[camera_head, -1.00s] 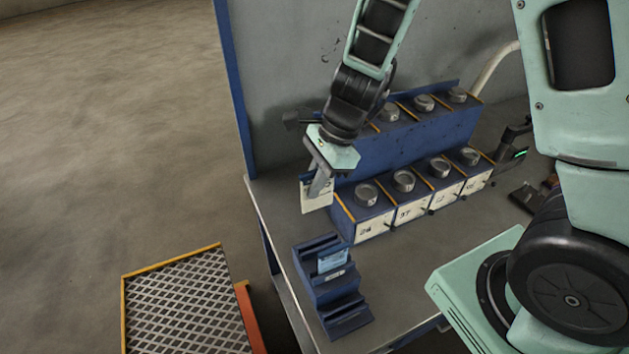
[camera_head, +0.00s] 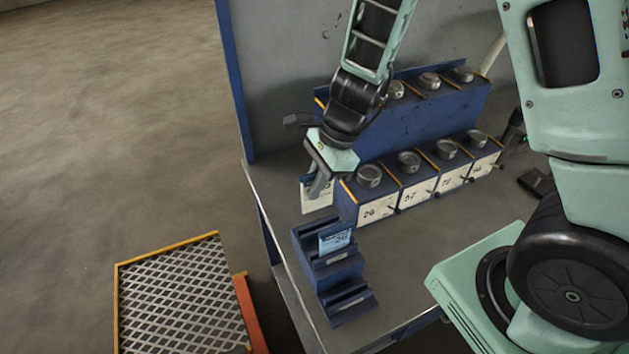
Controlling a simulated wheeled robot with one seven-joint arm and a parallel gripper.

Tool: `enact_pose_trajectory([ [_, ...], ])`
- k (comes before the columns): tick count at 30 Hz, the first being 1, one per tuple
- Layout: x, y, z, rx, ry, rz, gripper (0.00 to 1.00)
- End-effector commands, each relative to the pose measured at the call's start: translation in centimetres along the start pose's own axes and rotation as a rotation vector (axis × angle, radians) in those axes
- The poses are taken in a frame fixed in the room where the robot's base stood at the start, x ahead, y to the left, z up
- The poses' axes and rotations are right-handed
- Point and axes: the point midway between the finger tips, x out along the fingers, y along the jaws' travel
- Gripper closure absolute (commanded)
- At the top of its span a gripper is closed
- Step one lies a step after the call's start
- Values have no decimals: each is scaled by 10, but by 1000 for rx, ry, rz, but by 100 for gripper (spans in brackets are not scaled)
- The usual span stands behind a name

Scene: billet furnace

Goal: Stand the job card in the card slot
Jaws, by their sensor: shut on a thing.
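My gripper (camera_head: 318,186) is shut on a pale card (camera_head: 312,204), the job card, which hangs upright below the fingers above the table's left part. The fingers cover part of its face. A blue stepped holder with slots (camera_head: 323,268) stands on the table just below and in front of the card in the picture; a light blue card (camera_head: 335,240) stands in its upper part. The lower step's slot (camera_head: 347,299) shows no card. The held card is apart from the holder. Which slot is the card slot I cannot tell.
A blue two-tier rack (camera_head: 410,127) with round metal pots and numbered white labels stands right of my gripper, close by. A grey wall is behind. A mesh-topped platform with yellow edging (camera_head: 180,290) is at lower left. Bare table lies right of the holder.

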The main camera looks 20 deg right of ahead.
Motion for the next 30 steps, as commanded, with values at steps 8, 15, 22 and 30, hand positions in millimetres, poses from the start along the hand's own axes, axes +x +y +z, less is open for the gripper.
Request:
enact_pose_trajectory([
  [8, 14, 0, -6, 0, 0, 1, 100],
  [15, 27, 0, -11, -1, 0, 1, 100],
  [22, 39, 0, -16, 0, 0, 1, 100],
  [30, 53, 0, -22, 1, 0, 1, 100],
])
